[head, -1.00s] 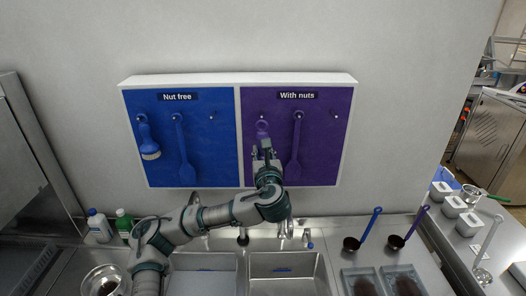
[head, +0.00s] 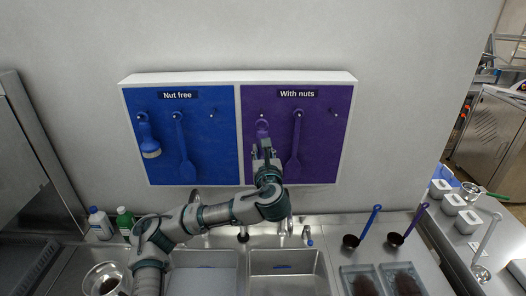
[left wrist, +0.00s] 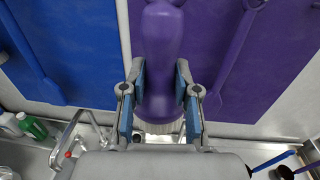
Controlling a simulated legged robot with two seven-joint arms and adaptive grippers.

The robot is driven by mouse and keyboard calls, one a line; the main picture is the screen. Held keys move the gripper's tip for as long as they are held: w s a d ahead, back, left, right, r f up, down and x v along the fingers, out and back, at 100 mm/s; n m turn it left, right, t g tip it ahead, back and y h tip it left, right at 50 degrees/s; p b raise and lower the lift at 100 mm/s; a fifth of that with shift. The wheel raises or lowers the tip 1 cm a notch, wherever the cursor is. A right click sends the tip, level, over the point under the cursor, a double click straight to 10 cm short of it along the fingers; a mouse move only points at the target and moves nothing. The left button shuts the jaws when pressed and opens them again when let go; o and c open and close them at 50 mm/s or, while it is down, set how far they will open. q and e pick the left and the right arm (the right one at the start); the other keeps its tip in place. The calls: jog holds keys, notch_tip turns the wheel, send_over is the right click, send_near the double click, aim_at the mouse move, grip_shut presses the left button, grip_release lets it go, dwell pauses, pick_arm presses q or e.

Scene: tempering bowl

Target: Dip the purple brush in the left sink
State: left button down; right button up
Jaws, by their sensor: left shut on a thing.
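The purple brush (head: 262,129) hangs on a hook of the purple "With nuts" panel (head: 325,150), mostly hidden behind my left gripper in the head view. My left gripper (head: 264,150) is shut on it. In the left wrist view the purple brush (left wrist: 162,60) hangs between the fingers of my left gripper (left wrist: 161,95), with pale bristles at its lower end. The left sink (head: 203,285) lies below the board, partly hidden by my left arm; something blue shows at its rim. My right gripper is not in view.
A purple spatula (head: 295,150) hangs just right of the brush. A blue brush (head: 148,140) and blue spatula (head: 181,150) hang on the blue panel. Taps rise behind the sinks. The right sink (head: 285,260) is beside the left one. Ladles (head: 358,235) and moulds stand at right.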

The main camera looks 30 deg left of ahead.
pick_arm(q)
jog(key=shift+s+d+f+b, duration=0.25)
jog(key=shift+s+d+f, duration=0.25)
jog(key=shift+s, duration=0.2)
jog(key=shift+s+d+f+b, duration=0.25)
jog(key=shift+s+d+f, duration=0.2)
jog(key=shift+s, duration=0.3)
jog(key=shift+s+d+f+b, duration=0.25)
jog(key=shift+s+d+f, duration=0.15)
jog(key=shift+s+f, duration=0.25)
